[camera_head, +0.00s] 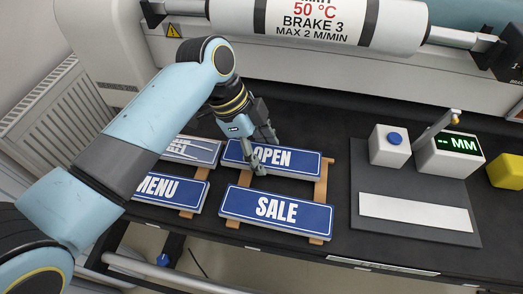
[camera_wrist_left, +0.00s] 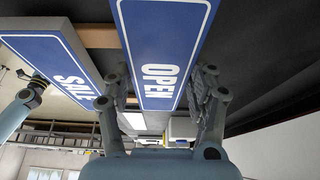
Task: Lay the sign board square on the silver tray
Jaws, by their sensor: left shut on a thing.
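A blue sign board reading OPEN (camera_head: 301,162) lies across wooden slats in the middle of the dark bench. My left gripper (camera_head: 265,156) straddles its width, one finger on each long edge, shut on it. In the left wrist view the OPEN board (camera_wrist_left: 160,40) runs between the two fingers (camera_wrist_left: 162,88). I cannot tell whether it is lifted off the slats. The silver tray appears to be the flat pale rectangle (camera_head: 415,212) on a dark grey mat at the right; it is bare.
The SALE board (camera_head: 276,210) lies just in front; the MENU board (camera_head: 170,191) and a grey board (camera_head: 195,150) lie left. A white block with a blue button (camera_head: 390,146) and an MM display (camera_head: 449,154) stand behind the pale rectangle. A roller machine (camera_head: 320,22) spans the back.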

